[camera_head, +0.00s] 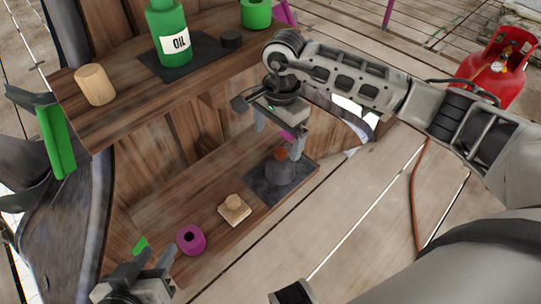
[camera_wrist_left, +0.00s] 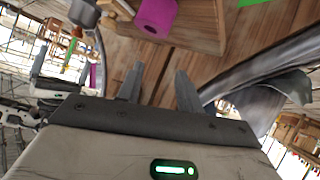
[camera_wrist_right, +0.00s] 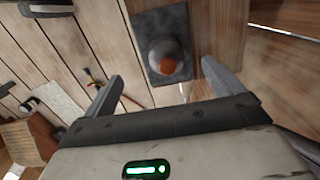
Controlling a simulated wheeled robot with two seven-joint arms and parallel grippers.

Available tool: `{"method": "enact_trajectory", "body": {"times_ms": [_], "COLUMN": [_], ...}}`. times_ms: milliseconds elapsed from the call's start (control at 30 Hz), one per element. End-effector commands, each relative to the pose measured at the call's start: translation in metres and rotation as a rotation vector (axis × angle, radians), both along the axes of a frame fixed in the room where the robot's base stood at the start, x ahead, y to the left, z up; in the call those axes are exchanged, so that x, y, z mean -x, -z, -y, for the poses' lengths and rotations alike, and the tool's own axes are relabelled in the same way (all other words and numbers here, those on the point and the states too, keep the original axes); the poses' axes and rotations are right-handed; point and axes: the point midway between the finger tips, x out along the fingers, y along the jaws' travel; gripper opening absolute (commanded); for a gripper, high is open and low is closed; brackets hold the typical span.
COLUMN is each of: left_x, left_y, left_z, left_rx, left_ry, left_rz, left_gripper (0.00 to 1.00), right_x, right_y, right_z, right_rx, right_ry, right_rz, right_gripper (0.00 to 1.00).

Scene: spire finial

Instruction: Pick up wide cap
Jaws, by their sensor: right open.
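No part is labelled, so I cannot tell for certain which is the wide cap. A grey rounded piece with an orange-brown top (camera_head: 290,172) stands on a dark mat on the lower shelf. It also shows in the right wrist view (camera_wrist_right: 166,60). My left gripper (camera_head: 152,264) is open and empty at the lower left, near the magenta ring (camera_head: 191,240).
A pale wooden block with a knob (camera_head: 234,209) sits between the ring and the lower mat (camera_head: 305,170). A red gas tank (camera_head: 498,68) stands at the right.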

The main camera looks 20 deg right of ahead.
Motion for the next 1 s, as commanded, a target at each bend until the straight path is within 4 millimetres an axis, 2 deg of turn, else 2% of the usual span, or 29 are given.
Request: {"method": "enact_trajectory", "body": {"times_ms": [100,400,567,833,1000], "left_x": [0.0,-0.002,-0.002,-0.003,-0.004], "left_y": [0.002,-0.007,-0.01,-0.016,-0.022], "left_z": [0.001,0.004,0.005,0.009,0.011], "left_rx": [0.006,0.031,0.037,0.066,0.079], "left_ry": [0.002,0.006,0.007,0.01,0.012], "left_rz": [0.01,0.068,0.081,0.141,0.165], "left_gripper": [0.36,0.36,0.36,0.36,0.36], "right_x": [-0.003,-0.004,-0.005,-0.014,-0.014], "right_y": [0.01,0.059,0.068,0.106,0.119], "right_z": [0.012,0.012,0.012,0.019,0.019], "right_rx": [0.052,0.049,0.048,0.046,0.047], "right_ry": [-0.008,-0.007,-0.007,-0.006,-0.006], "right_rz": [0.005,0.004,0.007,0.004,0.006], "right_gripper": [0.93,0.93,0.93,0.93,0.93]}}
